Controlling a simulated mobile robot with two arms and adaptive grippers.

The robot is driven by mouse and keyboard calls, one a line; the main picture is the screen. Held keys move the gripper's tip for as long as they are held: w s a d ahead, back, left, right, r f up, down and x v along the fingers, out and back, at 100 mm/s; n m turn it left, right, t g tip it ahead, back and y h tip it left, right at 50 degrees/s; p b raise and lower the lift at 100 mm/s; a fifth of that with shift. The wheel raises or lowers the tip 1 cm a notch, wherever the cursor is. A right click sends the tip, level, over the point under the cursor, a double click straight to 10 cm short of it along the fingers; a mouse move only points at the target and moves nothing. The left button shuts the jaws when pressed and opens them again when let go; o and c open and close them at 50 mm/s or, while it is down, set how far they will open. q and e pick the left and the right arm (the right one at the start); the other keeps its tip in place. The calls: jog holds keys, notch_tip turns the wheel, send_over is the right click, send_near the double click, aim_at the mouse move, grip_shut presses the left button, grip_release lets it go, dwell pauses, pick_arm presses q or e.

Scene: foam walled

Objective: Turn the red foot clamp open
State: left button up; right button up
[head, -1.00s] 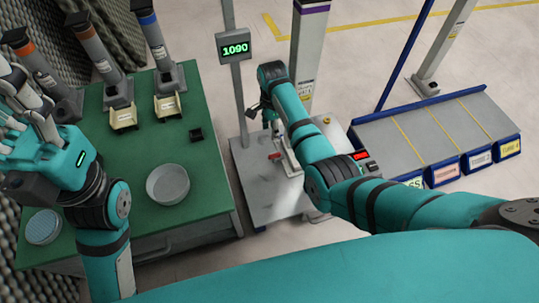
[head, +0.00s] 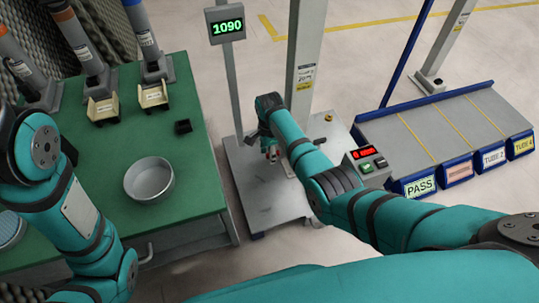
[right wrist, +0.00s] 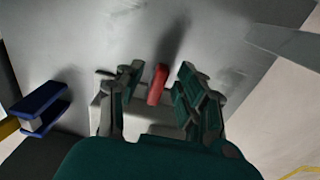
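The red foot clamp handle (right wrist: 157,84) stands up between the two fingers of my right gripper (right wrist: 161,68) in the right wrist view. The fingers are apart, with a gap showing on each side of the handle, so the gripper is open around it without a visible grip. In the head view my right gripper (head: 266,142) is low over the grey base plate (head: 270,210), and only a small bit of red shows beneath it. My left arm shows at the left edge, but its gripper is out of view.
A control box (head: 367,162) stands to the right, near labelled lanes (head: 430,130). The green table (head: 185,185) at left holds a round dish (head: 149,179).

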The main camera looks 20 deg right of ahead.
grip_shut()
